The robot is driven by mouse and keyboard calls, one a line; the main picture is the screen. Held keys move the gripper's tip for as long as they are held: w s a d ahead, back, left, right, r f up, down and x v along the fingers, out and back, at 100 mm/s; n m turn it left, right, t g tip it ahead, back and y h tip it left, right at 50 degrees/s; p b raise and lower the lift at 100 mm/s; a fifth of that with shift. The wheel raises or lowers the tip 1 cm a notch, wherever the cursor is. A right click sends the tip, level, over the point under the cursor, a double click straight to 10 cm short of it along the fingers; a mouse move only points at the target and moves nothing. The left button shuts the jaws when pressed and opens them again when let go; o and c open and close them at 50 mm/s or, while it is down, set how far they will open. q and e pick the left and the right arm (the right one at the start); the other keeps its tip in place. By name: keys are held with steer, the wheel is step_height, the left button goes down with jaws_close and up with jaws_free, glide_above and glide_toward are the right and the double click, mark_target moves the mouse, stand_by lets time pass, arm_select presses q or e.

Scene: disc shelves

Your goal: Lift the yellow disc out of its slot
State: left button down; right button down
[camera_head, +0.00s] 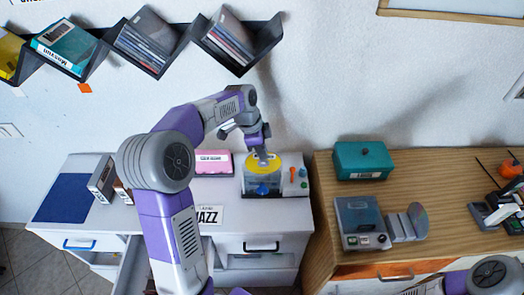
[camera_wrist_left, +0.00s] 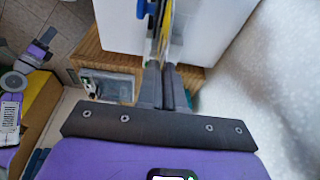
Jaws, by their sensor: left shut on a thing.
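The yellow disc (camera_head: 264,168) stands upright at the top of a grey box with a blue knob (camera_head: 262,189) on the white desk. My left gripper (camera_head: 262,154) reaches down from above and is shut on the upper edge of the disc. In the left wrist view the disc (camera_wrist_left: 165,35) shows nearly edge-on between the fingertips (camera_wrist_left: 166,70). The lower part of the disc is at the box; whether it is still inside a slot is hidden. My right arm shows at the lower right edge of the head view; its jaws are not clear.
A teal box (camera_head: 362,160) and a grey device (camera_head: 358,220) stand on the wooden desk. Wall racks hang above.

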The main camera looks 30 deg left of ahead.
arm_select(q)
steer(key=shift+r+p, duration=1.3)
steer(key=shift+r, duration=0.5)
steer(key=shift+f, duration=0.1)
